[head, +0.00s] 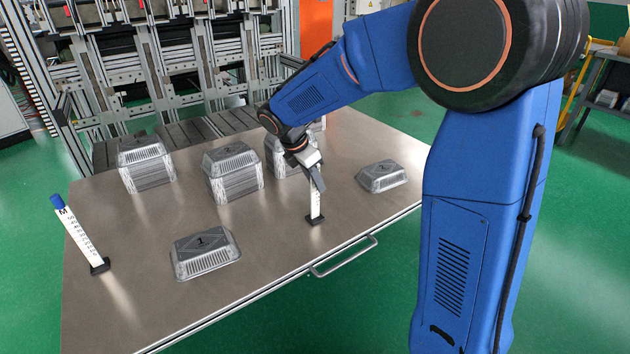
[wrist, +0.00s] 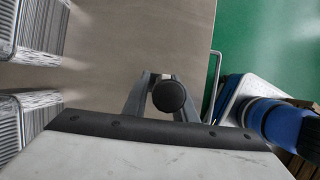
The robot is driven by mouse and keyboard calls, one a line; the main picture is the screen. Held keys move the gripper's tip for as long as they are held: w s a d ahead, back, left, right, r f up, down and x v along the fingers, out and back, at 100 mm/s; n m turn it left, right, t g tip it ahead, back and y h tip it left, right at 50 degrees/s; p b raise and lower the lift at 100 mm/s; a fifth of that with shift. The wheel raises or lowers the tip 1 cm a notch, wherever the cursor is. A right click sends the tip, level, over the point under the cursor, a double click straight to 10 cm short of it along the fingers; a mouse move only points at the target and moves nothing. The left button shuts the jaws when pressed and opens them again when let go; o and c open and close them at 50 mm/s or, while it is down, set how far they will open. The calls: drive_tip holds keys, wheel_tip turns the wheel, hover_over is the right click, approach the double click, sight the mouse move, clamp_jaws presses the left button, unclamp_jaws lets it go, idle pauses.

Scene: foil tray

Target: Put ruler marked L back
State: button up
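A white ruler (head: 315,203) with a black foot stands near the front edge of the table. Its upper part is hidden by my gripper (head: 317,178) in the head view, so its letter cannot be read. In the wrist view, a round black knob (wrist: 168,97) lies between and in front of the fingers of my gripper (wrist: 160,82). I cannot tell whether the fingers press on the ruler or are only around it. Another white ruler (head: 80,235), with a blue top and marked M, stands on a black foot at the table's left.
Stacks of foil trays (head: 145,165) (head: 232,172) stand along the back of the metal table (head: 290,255). A low tray (head: 205,253) marked 1 lies at the front and another (head: 382,176) at the right. A handle (head: 343,258) sticks out from the front edge.

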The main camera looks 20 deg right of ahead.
drive_tip(key=shift+r, duration=0.1)
drive_tip(key=v, duration=1.2)
drive_tip(key=shift+s, duration=0.1)
